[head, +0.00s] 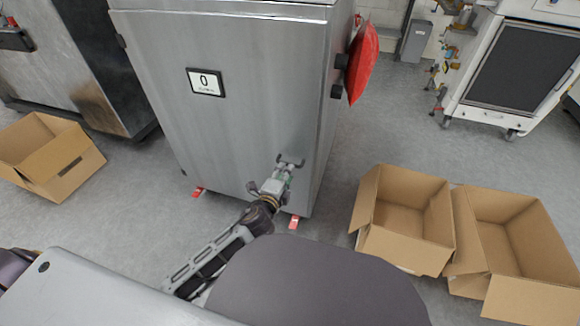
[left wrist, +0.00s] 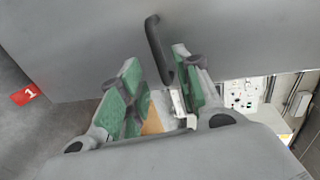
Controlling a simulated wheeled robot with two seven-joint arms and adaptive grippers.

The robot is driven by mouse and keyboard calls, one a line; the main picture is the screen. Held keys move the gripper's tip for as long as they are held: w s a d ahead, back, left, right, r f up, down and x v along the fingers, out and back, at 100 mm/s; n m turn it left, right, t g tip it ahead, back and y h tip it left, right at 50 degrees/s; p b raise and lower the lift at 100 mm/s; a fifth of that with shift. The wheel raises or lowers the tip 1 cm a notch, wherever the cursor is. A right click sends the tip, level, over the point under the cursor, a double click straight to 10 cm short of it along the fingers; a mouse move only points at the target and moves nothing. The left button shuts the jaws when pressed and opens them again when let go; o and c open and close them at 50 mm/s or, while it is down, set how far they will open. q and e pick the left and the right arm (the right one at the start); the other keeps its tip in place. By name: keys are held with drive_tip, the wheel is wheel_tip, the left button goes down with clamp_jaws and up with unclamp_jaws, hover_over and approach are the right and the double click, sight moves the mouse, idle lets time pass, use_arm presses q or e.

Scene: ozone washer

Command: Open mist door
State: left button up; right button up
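The mist cabinet is a tall grey metal box with a broad front door (head: 245,60) that bears a small display reading 0. The door is closed in the head view. My left gripper (head: 289,163) is in front of the lower right part of the door. In the left wrist view the left gripper (left wrist: 158,78) is open, with green finger pads. A dark bar handle (left wrist: 158,48) on the grey door panel (left wrist: 90,35) reaches down between the fingertips. The pads appear apart from it. The handle is not clear in the head view. My right gripper is not in view.
A red object (head: 362,62) hangs on the cabinet's right side. Open cardboard boxes stand at right (head: 402,248) (head: 522,250) and one at left (head: 68,178). A white wheeled machine (head: 475,112) stands back right. Red floor markers (head: 294,222) lie by the cabinet's base.

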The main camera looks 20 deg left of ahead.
use_arm(q)
drive_tip(key=b+x, duration=0.1)
drive_tip(key=x, duration=0.4)
drive_tip(key=shift+w+f+b, duration=0.1)
drive_tip(key=shift+w+b, duration=0.15)
drive_tip(key=shift+b, duration=0.1)
drive_tip(key=shift+w, duration=0.2)
clamp_jaws()
